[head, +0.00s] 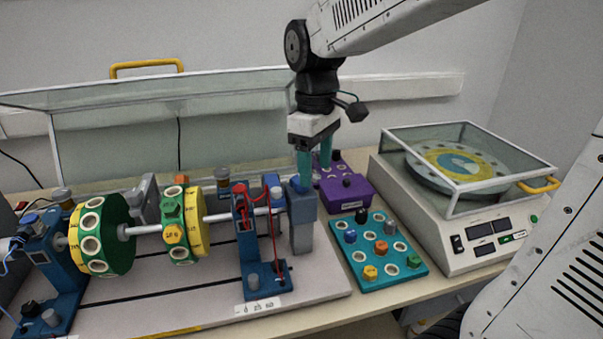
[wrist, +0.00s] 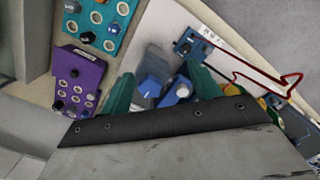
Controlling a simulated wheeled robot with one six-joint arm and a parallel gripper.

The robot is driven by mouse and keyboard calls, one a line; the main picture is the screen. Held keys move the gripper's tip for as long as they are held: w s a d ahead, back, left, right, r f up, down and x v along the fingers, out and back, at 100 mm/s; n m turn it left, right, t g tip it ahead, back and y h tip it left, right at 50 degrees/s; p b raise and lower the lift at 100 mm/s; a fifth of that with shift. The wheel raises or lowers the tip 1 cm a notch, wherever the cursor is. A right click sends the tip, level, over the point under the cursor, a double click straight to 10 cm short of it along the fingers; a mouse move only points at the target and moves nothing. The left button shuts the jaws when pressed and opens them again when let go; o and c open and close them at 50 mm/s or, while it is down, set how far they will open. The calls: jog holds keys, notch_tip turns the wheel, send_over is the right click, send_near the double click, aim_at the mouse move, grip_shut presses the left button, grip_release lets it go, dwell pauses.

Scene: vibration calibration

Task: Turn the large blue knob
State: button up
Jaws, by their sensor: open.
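The large blue knob (head: 299,187) sits on top of a blue-grey block (head: 302,222) at the right end of the shaft rig. My gripper (head: 315,175) points down just above it, with teal fingers spread apart and empty. One finger partly covers the knob in the head view. In the wrist view the blue knob (wrist: 151,87) lies between the two open fingers of my gripper (wrist: 160,72). I cannot tell whether a finger touches it.
A blue bearing stand (head: 252,240) with red wires is close on the left. A purple box (head: 345,194) and a teal panel (head: 385,285) with several small knobs lie to the right. A balance machine (head: 450,232) with a clear lid stands further right. A glass guard (head: 110,150) stands behind.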

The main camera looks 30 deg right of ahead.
jog(key=w+n, duration=0.1)
jog(key=w, duration=0.1)
jog(key=w+r+n, duration=0.1)
jog(key=w+n, duration=0.1)
jog(key=w+r+n, duration=0.1)
jog(key=w, duration=0.1)
jog(key=shift+a+r+n+t, duration=0.1)
jog(key=shift+a+n+t, duration=0.05)
jog(key=shift+n+t, duration=0.2)
jog(key=shift+n, duration=0.45)
jog(key=shift+f, duration=0.5)
notch_tip(320, 180, down, 7)
jog(key=shift+r, duration=0.1)
jog(key=c, duration=1)
